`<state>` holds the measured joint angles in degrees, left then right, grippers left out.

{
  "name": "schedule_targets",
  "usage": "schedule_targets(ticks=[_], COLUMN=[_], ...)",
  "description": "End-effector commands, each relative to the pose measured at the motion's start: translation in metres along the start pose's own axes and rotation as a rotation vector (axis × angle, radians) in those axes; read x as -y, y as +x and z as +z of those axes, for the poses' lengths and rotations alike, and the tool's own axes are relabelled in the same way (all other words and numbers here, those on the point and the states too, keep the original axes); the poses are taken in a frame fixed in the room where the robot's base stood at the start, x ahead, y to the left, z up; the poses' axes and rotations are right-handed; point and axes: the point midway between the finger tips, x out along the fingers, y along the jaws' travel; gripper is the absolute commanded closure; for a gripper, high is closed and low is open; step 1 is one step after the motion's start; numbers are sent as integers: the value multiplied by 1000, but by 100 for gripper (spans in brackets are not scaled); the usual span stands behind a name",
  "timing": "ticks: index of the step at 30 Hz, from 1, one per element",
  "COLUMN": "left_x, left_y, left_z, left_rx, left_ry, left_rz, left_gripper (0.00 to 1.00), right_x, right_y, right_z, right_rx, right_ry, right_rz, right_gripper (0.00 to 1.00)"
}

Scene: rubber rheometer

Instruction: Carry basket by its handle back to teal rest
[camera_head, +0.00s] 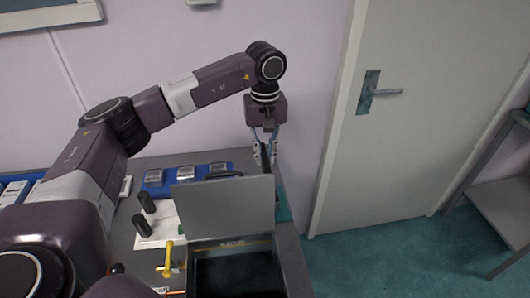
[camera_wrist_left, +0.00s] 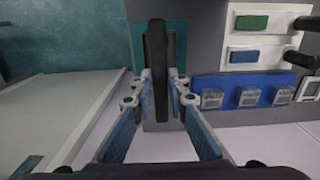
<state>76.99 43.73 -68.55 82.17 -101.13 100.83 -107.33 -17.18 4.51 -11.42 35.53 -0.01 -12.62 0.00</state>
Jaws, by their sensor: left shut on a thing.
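My left gripper (camera_head: 266,158) points down behind the upright grey panel (camera_head: 225,207). In the left wrist view its fingers (camera_wrist_left: 159,82) are shut on a long black handle (camera_wrist_left: 156,45), which I take to be the basket's. The basket's body cannot be made out clearly; the grey panel hides the area below the fingers in the head view. The teal rest (camera_head: 282,202) shows as a strip right of the panel, and teal also shows beside the handle in the left wrist view (camera_wrist_left: 178,42). Whether the basket touches the rest cannot be told. My right gripper is out of view.
An open dark box (camera_head: 238,274) is in front of the panel. A blue tray (camera_head: 187,177) with several small grey items lies to the left. Black cylinders (camera_head: 145,202) and a yellow-handled tool (camera_head: 168,258) are nearby. A closed door (camera_head: 435,110) is at the right.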

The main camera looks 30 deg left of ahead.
Motion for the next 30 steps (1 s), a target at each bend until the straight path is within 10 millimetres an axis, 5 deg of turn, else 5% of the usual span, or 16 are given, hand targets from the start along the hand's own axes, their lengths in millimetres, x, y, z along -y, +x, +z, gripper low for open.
schedule_targets(ticks=[30], left_x=[0], left_y=[9], left_z=[0], left_rx=[-1], left_ry=[0], left_rz=[1], left_gripper=[100], right_x=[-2], right_y=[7], right_z=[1], right_rx=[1], right_ry=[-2], right_rz=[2], right_gripper=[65])
